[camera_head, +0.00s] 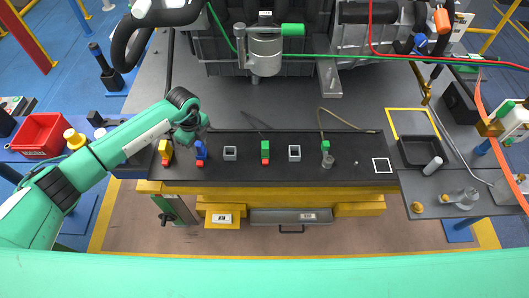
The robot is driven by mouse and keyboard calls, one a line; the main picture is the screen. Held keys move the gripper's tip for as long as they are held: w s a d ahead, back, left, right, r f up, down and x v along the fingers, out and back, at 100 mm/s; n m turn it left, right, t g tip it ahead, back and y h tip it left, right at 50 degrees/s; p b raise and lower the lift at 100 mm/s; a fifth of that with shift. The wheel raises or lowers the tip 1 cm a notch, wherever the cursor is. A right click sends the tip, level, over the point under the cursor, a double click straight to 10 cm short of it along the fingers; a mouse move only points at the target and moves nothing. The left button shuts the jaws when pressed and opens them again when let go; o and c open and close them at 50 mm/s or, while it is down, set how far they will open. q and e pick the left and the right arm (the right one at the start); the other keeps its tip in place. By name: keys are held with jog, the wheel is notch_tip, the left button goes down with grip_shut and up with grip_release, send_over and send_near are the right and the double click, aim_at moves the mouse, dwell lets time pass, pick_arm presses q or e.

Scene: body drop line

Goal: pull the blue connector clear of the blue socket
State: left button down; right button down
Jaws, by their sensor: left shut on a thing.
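The blue connector (201,149) stands upright on the dark bench top, left of the middle. A red part (200,163) shows at its foot. The blue socket cannot be made out apart from the connector, and I cannot tell whether there is a gap between them. My left gripper (199,139) comes down from the upper left and is shut on the blue connector. Its fingers are small and partly hidden by the wrist. My right gripper is not in view.
A yellow connector (165,149) stands close left of the blue one. A grey open block (230,153) is just right, then a green connector (265,148) and another grey block (294,153). A black tray (418,152) lies at the right. A red bin (39,136) stands far left.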

aim_at(197, 143)
pick_arm(q)
jog(key=shift+r+p, duration=0.35)
jog(key=shift+r, duration=0.2)
jog(key=shift+r+p, duration=2)
jog(key=shift+r, duration=1.05)
jog(key=shift+f, duration=0.1)
